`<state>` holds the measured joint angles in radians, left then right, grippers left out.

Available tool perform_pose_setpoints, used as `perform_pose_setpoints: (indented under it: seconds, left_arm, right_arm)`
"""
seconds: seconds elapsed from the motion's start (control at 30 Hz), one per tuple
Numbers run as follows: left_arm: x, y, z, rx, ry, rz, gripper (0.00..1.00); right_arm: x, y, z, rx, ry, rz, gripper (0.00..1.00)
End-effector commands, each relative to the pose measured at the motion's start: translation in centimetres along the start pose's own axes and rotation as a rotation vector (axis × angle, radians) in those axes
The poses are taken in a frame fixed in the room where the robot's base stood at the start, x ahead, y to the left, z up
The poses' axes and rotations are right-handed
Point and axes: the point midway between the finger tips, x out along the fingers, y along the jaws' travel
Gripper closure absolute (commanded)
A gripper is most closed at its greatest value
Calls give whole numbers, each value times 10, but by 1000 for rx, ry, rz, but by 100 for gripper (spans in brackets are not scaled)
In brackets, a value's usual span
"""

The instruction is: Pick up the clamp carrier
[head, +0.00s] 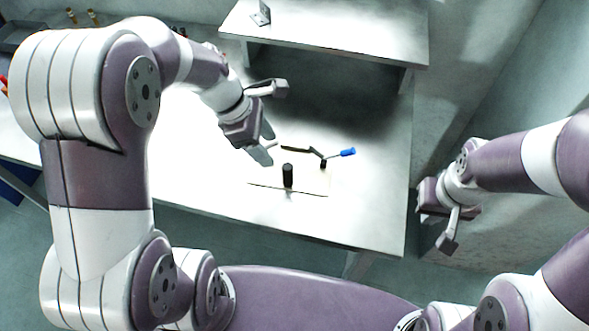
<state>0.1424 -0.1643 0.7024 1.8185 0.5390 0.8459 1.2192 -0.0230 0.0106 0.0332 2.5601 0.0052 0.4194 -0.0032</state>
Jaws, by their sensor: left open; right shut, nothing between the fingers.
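A pale flat plate (310,184), which looks like the clamp carrier, lies on the white table. A black upright post (288,176) stands at its front edge. A dark bar (296,149) and a lever with a blue handle (347,152) sit at its back and right. My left gripper (266,152) is open and empty, just left of the bar and above the table; whether it touches anything is unclear. My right gripper (447,241) is shut and empty, off the table's right edge. The plate's back left part is partly hidden by my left gripper.
The white table (370,210) is clear right of and in front of the plate. A raised shelf (330,35) stands at the back with a small metal bracket (262,14) on it. Small brass-coloured pieces (92,17) stand at the far left. A wall is on the right.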

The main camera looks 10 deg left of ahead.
Motion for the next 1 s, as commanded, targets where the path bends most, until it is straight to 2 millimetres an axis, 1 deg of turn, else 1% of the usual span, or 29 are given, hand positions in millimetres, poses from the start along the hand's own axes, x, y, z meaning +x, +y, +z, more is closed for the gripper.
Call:
perform_pose_setpoints:
  seconds: [0.07,0.23,0.3,0.47,0.63,0.73,0.93,0.97,1.0]
  left_arm:
    - [12,-1,0,-16,-1,-6,43]
    - [52,-2,-1,-14,1,-7,43]
    - [64,-1,-1,-13,1,-5,43]
    - [83,0,-2,-13,2,-4,43]
    - [116,1,-4,-12,2,-4,43]
    - [125,1,-3,-12,2,-2,43]
    - [126,2,-3,-11,2,-1,43]
    - [126,2,-3,-11,2,-1,46]
    - [126,2,-3,-11,2,-1,59]
  right_arm:
    - [2,0,0,0,0,0,100]
    - [5,0,1,0,0,0,100]
    - [7,0,1,0,0,0,100]
    - [8,0,1,0,0,0,100]
    - [10,0,1,0,0,0,100]
    - [11,0,1,0,0,0,100]
    - [10,0,1,0,0,0,100]
    - [10,0,1,0,0,0,100]
    - [10,0,1,0,0,0,100]
